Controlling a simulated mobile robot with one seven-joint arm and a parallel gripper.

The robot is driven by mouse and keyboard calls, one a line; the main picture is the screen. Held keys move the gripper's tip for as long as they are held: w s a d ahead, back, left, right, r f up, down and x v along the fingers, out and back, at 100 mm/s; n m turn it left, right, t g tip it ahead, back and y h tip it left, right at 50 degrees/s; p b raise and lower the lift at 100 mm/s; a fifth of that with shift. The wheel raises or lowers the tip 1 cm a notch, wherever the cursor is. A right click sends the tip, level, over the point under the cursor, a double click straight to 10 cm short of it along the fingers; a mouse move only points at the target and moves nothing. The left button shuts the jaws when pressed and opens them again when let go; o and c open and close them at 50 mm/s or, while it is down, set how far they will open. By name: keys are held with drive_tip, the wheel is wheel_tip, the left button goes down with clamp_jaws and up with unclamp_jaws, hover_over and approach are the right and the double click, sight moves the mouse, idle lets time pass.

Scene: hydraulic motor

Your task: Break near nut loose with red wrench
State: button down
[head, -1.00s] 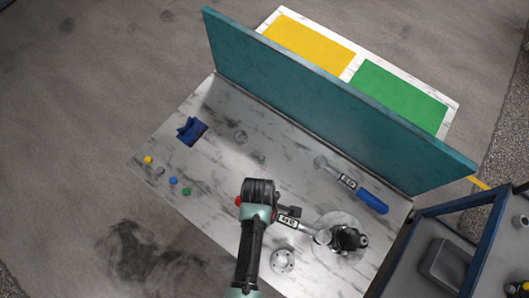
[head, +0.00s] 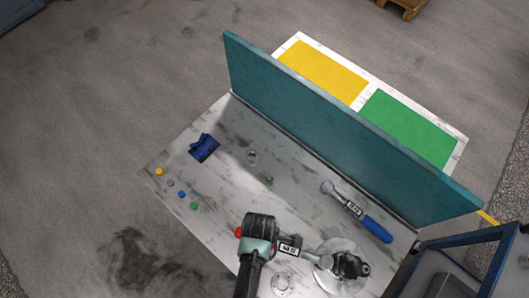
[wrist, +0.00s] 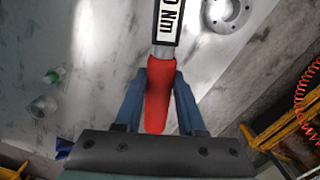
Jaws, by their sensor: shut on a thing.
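My gripper (head: 259,238) is shut on the red handle (wrist: 159,100) of the red wrench, with a blue finger on each side in the wrist view. In the head view the wrench's white label (head: 289,249) and shaft point right, toward the dark motor (head: 350,265). The wrench's head (head: 325,262) is at the motor's left side. I cannot tell whether it sits on the near nut, which is hidden or too small to make out. The motor stands on a round plate (head: 334,246).
A blue-handled wrench (head: 377,229) lies behind the motor. A holed flange (head: 283,282) lies in front of the wrench. A blue block (head: 204,148) and several small coloured pieces are at the left. A teal panel (head: 330,125) borders the table's back.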

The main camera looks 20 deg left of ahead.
drive_tip(key=shift+s+f, duration=0.2)
drive_tip(key=shift+s, duration=0.35)
drive_tip(key=shift+s+d+n+p, duration=0.15)
drive_tip(key=shift+s+n+p, duration=0.4)
drive_tip(key=shift+s, duration=0.25)
drive_tip(key=shift+s+d+n+p, duration=0.1)
drive_tip(key=shift+s+n+p, duration=0.45)
drive_tip(key=shift+s, duration=0.25)
drive_tip(key=shift+s, duration=0.15)
drive_tip(key=shift+s+d+n+p, duration=0.35)
drive_tip(key=shift+s+n+p, duration=0.1)
drive_tip(key=shift+s+n, duration=0.25)
drive_tip(key=shift+s+d+n+p, duration=0.3)
drive_tip(key=shift+s+n+p, duration=0.2)
drive_tip(key=shift+s, duration=0.45)
drive_tip(key=shift+s+d+n, duration=0.25)
drive_tip(key=shift+n, duration=0.05)
drive_tip(key=shift+w+a, duration=0.15)
drive_tip(key=shift+w, duration=0.05)
